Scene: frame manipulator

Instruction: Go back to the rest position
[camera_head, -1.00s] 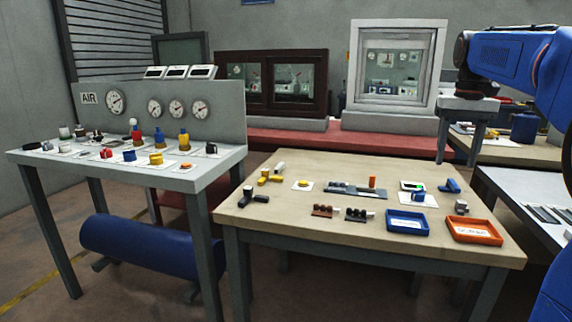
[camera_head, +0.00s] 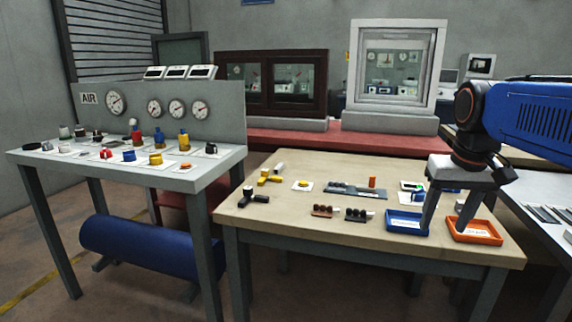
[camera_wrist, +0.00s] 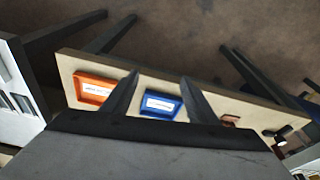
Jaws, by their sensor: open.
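My gripper (camera_head: 445,215) hangs from the blue arm at the right of the head view, fingers pointing down and apart, with nothing between them. Its fingers appear in front of the blue tray (camera_head: 401,222) and the orange tray (camera_head: 474,238) at the front right of the wooden table (camera_head: 300,235). In the wrist view the two dark fingers (camera_wrist: 158,88) are spread, with the blue tray (camera_wrist: 146,110) between them and the orange tray (camera_wrist: 80,92) to their left. I cannot tell the gripper's exact height above the trays.
Small parts, such as an orange cylinder (camera_head: 372,182) and a yellow piece (camera_head: 303,184), lie on the wooden table. A grey gauge bench (camera_head: 200,185) stands left. Another table (camera_head: 560,190) stands right. Cabinets with framed windows (camera_head: 393,75) stand behind.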

